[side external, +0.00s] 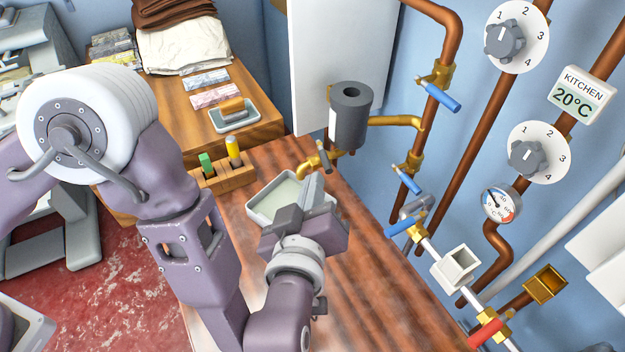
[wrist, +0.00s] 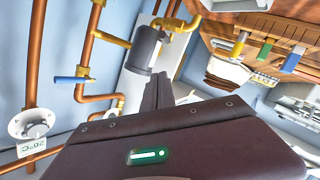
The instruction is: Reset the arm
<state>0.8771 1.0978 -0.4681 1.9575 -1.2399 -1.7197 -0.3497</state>
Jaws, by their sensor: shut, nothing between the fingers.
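My gripper (side external: 312,192) is over the wooden worktop (side external: 362,262), in front of the pipe wall. Its fingers are together with nothing between them. In the side external view it overlaps a pale shallow tray (side external: 262,209), and I cannot tell the height between them. In the wrist view the closed fingers (wrist: 157,92) point toward the grey cylinder (wrist: 147,48) on the wall. The gripper body hides much of the lower part of that view.
A wooden block (side external: 222,180) holds green and yellow pieces beside the tray. Blue-handled valves (side external: 440,95), copper pipes and two numbered dials (side external: 538,152) line the wall at right. A small tray (side external: 234,116) with a brown block and folded cloths (side external: 183,47) lie at the back.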

